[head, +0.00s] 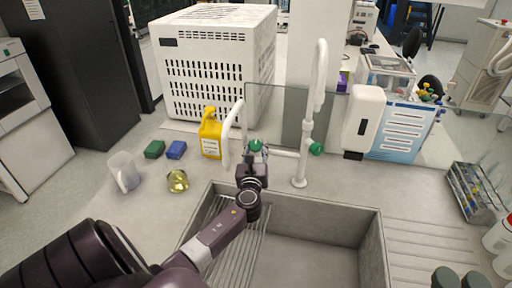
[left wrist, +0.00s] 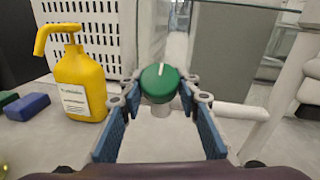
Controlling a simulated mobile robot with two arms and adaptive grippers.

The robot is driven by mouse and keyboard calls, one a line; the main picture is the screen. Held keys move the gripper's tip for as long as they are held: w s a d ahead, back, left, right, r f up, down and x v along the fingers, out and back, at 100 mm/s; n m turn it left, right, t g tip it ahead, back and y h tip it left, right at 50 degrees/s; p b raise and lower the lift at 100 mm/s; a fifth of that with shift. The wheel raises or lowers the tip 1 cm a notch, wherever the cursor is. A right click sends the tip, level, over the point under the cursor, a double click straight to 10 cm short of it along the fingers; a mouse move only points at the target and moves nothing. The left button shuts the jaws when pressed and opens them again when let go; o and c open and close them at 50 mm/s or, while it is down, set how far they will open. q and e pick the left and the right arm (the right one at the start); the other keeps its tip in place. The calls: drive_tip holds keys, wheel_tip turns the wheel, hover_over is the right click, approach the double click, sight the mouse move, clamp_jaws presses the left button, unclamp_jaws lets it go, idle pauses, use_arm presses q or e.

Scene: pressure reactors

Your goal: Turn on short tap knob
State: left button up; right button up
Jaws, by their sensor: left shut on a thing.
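The green knob (head: 255,145) sits on the white tap pipework behind the sink, beside the short curved spout (head: 229,135). In the left wrist view the knob (left wrist: 160,82) is round, with a white line on its face that leans slightly right of upright. My left gripper (head: 256,152) reaches over the sink, its blue-padded fingers (left wrist: 162,103) on both sides of the knob and shut on it. A second green knob (head: 316,148) is on the tall white tap (head: 307,130) to the right. My right gripper is not in view.
The sink (head: 310,226) lies under my left arm. A yellow bottle (head: 210,134), blue sponge (head: 176,149), green sponge (head: 154,149), yellowish glass piece (head: 178,181) and clear beaker (head: 124,171) stand left. A white dispenser (head: 363,120) is right of the tall tap.

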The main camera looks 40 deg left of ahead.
use_arm(q)
drive_tip(key=shift+n+y, duration=0.3)
drive_tip(key=shift+n, duration=0.1)
drive_tip(key=n+g+y, duration=0.1)
drive_tip(key=n+g, duration=0.1)
drive_tip(key=n, duration=0.1)
drive_tip(key=n+g+y+b, duration=0.1)
drive_tip(key=n+g, duration=0.2)
drive_tip(key=shift+w+d+y, duration=0.1)
drive_tip(key=shift+y, duration=0.2)
drive_tip(key=shift+n+g+y+b, duration=0.3)
drive_tip(key=shift+n+g+b, duration=0.2)
drive_tip(key=shift+n+g, duration=2.1)
drive_tip(key=shift+n, duration=0.3)
drive_tip(key=o, duration=1.2)
drive_tip(key=shift+r, duration=0.1)
